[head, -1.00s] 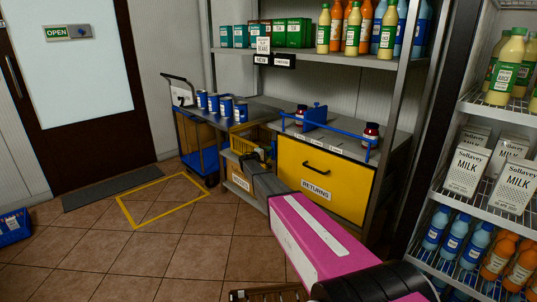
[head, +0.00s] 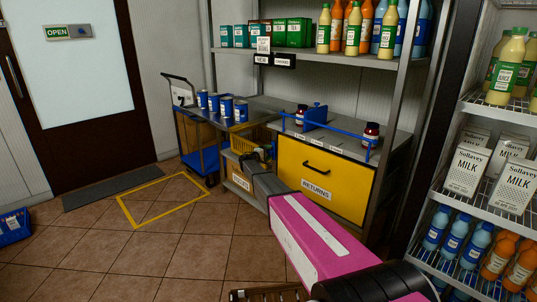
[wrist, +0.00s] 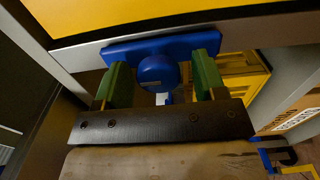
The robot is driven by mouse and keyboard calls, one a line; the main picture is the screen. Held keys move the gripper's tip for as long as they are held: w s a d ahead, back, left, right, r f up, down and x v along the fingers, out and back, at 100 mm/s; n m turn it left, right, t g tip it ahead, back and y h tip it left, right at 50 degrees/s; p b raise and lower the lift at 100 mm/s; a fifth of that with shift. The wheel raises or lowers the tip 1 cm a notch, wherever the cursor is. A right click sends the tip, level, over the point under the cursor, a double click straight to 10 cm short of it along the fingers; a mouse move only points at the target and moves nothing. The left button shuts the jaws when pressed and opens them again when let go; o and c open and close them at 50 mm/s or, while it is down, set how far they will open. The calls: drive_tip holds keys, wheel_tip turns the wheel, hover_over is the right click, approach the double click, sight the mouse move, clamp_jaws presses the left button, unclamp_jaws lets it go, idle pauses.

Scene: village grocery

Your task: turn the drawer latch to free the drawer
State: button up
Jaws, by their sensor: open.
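The yellow drawer (head: 335,176), with a black handle and a RETURNS label, is closed in the cabinet under the grey counter. In the wrist view its yellow front (wrist: 130,12) is at the top. Below it, a blue latch knob (wrist: 158,70) stands out from a blue plate (wrist: 150,45). My gripper (wrist: 160,80) is open, with one green finger on each side of the knob. I cannot tell whether either finger touches it. In the head view my gripper (head: 264,157) is at the cabinet's left side, and the latch does not show clearly there.
A yellow basket (head: 243,143) and a RETURNS-type labelled box (head: 238,178) are left of the cabinet. A trolley (head: 205,160) with blue cans stands beyond. Shelves of milk (head: 466,170) and bottles are close on the right.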

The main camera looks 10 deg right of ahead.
drive_tip(key=v, duration=1)
drive_tip(key=shift+s+a, duration=0.2)
drive_tip(key=shift+a, duration=0.1)
drive_tip(key=s+d+f+m+g+y, duration=0.2)
drive_tip(key=s+d+g, duration=0.15)
drive_tip(key=s, duration=0.55)
drive_tip(key=s+d+f+m+g+y, duration=0.1)
drive_tip(key=s+d+f+g+y, duration=0.3)
drive_tip(key=s, duration=0.6)
drive_tip(key=s+d+f+m, duration=0.1)
drive_tip(key=s+d+m, duration=0.1)
drive_tip(key=s+d, duration=0.5)
drive_tip(key=s+a+m+g+y, duration=0.1)
drive_tip(key=s+a+y, duration=0.2)
drive_tip(key=s, duration=0.9)
drive_tip(key=s+a+m+g+y, duration=0.1)
drive_tip(key=s+y, duration=0.4)
drive_tip(key=s, duration=0.8)
drive_tip(key=shift+s+a+r+g+y, duration=0.15)
drive_tip(key=shift+s+a+g+y, duration=0.15)
drive_tip(key=shift+a+g, duration=0.45)
drive_tip(key=shift+a, duration=0.15)
